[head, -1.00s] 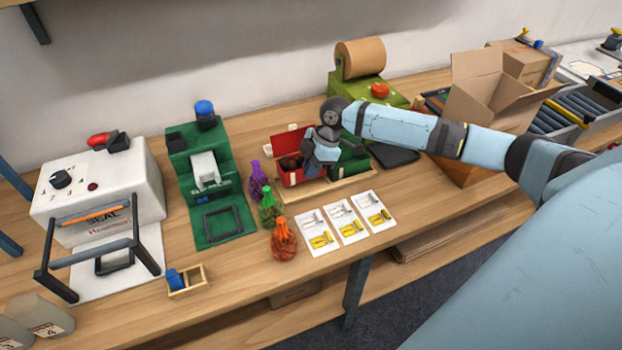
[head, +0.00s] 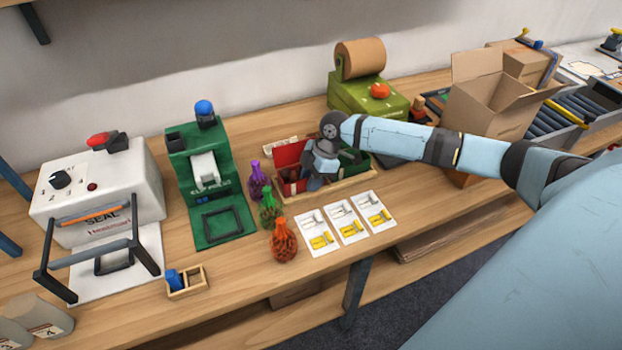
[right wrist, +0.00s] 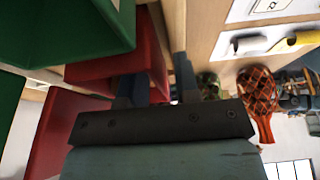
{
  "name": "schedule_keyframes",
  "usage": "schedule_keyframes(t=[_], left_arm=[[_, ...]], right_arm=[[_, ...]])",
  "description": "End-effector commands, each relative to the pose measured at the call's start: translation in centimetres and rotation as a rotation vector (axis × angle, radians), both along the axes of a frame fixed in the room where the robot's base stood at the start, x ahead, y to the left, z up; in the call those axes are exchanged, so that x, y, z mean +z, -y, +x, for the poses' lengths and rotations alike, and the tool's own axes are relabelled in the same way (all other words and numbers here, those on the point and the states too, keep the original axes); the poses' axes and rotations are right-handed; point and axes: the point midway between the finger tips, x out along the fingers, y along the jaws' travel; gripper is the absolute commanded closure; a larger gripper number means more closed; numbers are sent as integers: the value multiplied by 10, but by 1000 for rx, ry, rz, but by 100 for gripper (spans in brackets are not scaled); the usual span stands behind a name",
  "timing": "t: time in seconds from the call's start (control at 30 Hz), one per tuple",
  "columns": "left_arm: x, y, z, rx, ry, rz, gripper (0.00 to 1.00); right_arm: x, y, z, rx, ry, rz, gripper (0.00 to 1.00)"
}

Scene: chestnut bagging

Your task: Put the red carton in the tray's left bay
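The red carton (head: 286,155) stands open-topped with its flap up, at the left end of the wooden tray (head: 345,190), in or just over the left bay. Brown contents show inside it. My right gripper (head: 314,183) is at the carton's right side and hides part of it. In the right wrist view the fingers (right wrist: 158,92) are on either side of the red carton's wall (right wrist: 115,66), shut on it. The fingertips and the carton's base are hidden. A green carton (head: 350,158) is in the tray's right part. My left gripper is out of view.
Purple, green and orange net bags (head: 284,242) stand left of the tray. Several white cards (head: 345,221) lie in front. A green press (head: 205,170) and a white sealer (head: 100,185) are further left. A green paper-roll dispenser (head: 365,95) stands behind.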

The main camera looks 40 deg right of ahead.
Motion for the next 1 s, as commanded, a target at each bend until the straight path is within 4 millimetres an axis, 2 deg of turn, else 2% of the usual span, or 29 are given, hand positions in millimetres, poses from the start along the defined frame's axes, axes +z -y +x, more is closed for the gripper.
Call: schedule_keyframes(t=[0.17, 0.4, 0.6, 0.77, 1.0], left_arm=[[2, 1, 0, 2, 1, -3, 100], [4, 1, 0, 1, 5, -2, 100], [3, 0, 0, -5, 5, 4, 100], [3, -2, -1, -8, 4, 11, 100], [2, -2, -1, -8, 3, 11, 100]], right_arm=[[22, 10, -1, -1, 2, -3, 70], [70, 29, -6, -1, 2, -3, 70], [100, 41, -9, -1, 2, -2, 70], [109, 44, -10, 0, 0, 1, 70], [110, 44, -10, 0, 0, 0, 70]])
